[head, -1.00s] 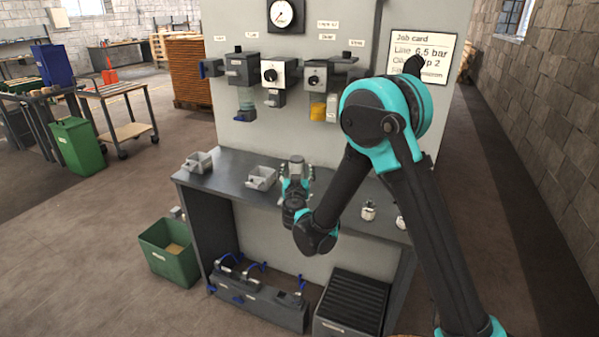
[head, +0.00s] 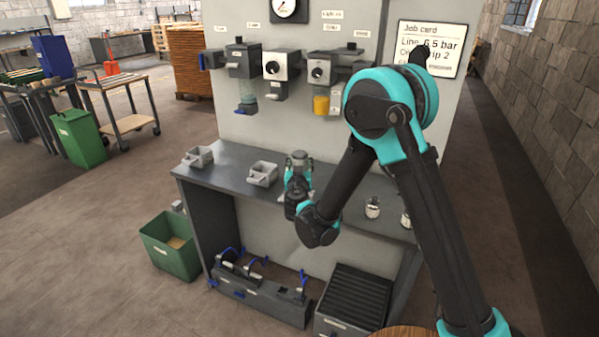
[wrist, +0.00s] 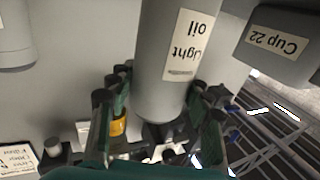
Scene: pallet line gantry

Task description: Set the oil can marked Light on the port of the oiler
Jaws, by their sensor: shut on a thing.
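My gripper (head: 298,180) is shut on a grey cylindrical can (wrist: 165,95) whose white label reads "Light oil" in the wrist view. In the head view the can's top (head: 299,157) shows upright between the fingers, over the bench. The panel behind carries a row of units; one with a yellow-filled bowl (head: 321,104) appears to be the oiler. It is up and slightly right of my gripper in the head view. Its port is too small to make out. A yellow part (wrist: 118,127) also shows beyond the fingers in the wrist view.
Two grey bins (head: 200,157) (head: 262,174) stand on the bench left of my gripper; two small containers (head: 373,207) (head: 405,218) stand to the right. A gauge (head: 290,8) and job card (head: 430,48) are on the panel. A green crate (head: 170,245) sits on the floor.

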